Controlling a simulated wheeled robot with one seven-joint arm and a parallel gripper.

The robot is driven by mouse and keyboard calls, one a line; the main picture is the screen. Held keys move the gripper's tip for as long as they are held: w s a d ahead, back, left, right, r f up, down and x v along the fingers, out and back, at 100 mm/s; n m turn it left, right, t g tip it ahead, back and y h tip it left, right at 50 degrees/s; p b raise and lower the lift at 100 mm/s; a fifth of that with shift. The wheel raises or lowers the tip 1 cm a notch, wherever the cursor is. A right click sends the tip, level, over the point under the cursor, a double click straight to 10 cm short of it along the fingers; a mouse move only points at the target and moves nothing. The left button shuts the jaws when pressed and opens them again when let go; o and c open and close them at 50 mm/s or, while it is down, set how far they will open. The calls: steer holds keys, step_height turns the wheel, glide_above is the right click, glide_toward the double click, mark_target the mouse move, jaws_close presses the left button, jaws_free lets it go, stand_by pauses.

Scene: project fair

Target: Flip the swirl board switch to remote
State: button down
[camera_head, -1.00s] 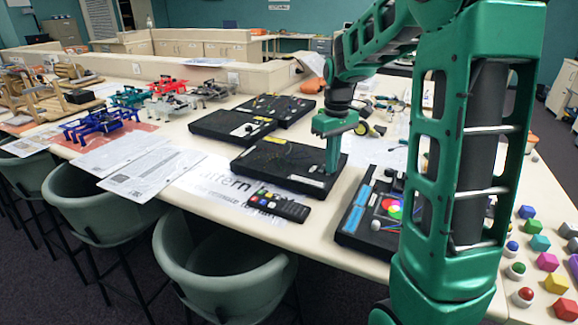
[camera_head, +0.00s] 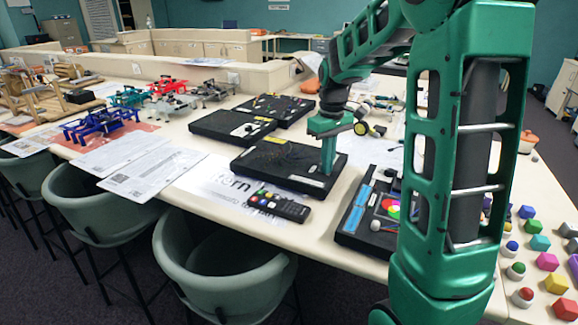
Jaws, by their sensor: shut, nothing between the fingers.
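Several black boards lie on the long table. The nearest middle board (camera_head: 262,158) has a faint swirl-like pattern on its top and a small yellow mark near its back edge. I take it for the swirl board. My gripper (camera_head: 327,172) is shut and empty, pointing down at the right end of this board. Its tips are at or just above the surface; I cannot tell whether they touch. The switch and its setting are too small to make out and may be hidden behind the fingers.
A remote control (camera_head: 279,205) lies in front of the board on printed paper. A black board with a colour wheel (camera_head: 352,222) is to the right. Two more black boards (camera_head: 228,126) lie behind. Coloured blocks (camera_head: 540,242) are at the far right, small drone-like frames (camera_head: 101,121) at the left.

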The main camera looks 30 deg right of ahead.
steer(key=shift+w+r, duration=0.1)
step_height(320, 180, up, 7)
steer(key=shift+s+d, duration=0.15)
steer(key=shift+s, duration=0.1)
stand_by(0.9)
stand_by(0.4)
